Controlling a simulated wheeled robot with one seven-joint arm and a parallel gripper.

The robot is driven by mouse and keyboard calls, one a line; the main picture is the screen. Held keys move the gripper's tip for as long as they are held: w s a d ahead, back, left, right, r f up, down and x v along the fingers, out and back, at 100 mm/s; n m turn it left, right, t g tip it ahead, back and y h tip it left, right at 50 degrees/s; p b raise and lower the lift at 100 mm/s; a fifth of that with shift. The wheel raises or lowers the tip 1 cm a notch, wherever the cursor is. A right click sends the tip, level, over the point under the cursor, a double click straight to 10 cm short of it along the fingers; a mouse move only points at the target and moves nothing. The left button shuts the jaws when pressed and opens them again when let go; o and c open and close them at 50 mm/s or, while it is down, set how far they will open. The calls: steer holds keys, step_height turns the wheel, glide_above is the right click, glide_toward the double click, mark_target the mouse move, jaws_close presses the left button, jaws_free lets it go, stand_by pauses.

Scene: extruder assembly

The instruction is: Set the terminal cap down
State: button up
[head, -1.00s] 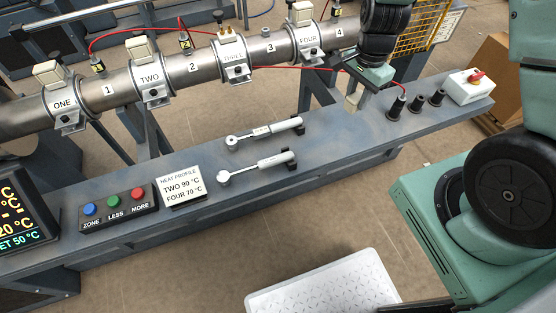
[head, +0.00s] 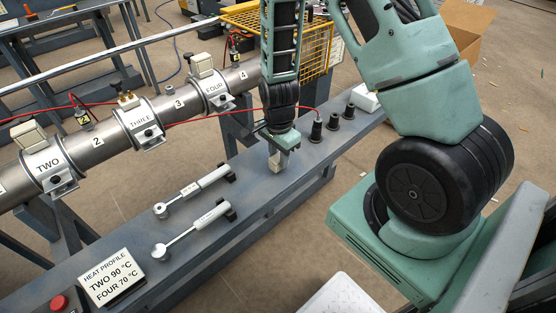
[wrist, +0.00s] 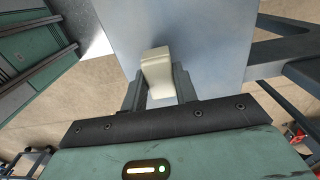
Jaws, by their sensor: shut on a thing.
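The cream terminal cap (head: 275,163) is between the fingers of my gripper (head: 284,152), which points down over the grey bench between the torque tools and the black posts. In the wrist view, the cap (wrist: 158,72) stands out past the fingertips (wrist: 158,88), with the bench top behind it. The cap is at or just above the bench top; I cannot tell if it touches. Band heater THREE (head: 142,123) shows bare brass terminals on top. Bands TWO (head: 47,160) and FOUR (head: 214,90) have cream caps.
The heat profile sign (head: 111,277) is at the near left. The bench top around the cap is clear.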

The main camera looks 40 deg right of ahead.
steer(key=shift+f, duration=0.7)
steer(key=shift+f, duration=0.2)
steer(key=o, duration=1)
steer(key=shift+r, duration=0.2)
